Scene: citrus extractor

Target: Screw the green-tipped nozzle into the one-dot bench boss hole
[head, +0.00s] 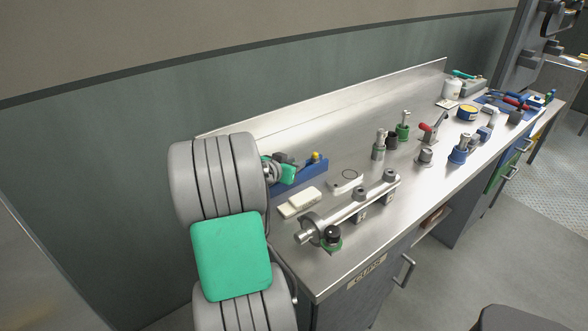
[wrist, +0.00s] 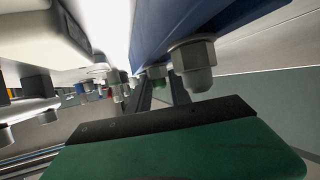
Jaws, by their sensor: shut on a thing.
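My gripper (head: 284,170) is at the blue rack (head: 312,172) near the left end of the steel bench. In the wrist view its two dark fingers (wrist: 162,88) stretch away from the green housing. A small grey nozzle with a green end (wrist: 157,73) shows between the fingertips, and the gripper looks shut on it. A larger grey hex nozzle (wrist: 194,66) sits on the rack close beside the fingers. A horizontal metal bar (head: 352,208) with dark-topped fittings lies at the bench front. I cannot make out any dot marks or the one-dot boss hole.
A cream box (head: 299,202) and a white piece with a ring (head: 346,180) lie between rack and bar. A green-based fitting (head: 332,239) stands at the front edge. Green (head: 403,128) and blue (head: 459,151) fittings and a red-handled clamp (head: 430,130) stand farther right.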

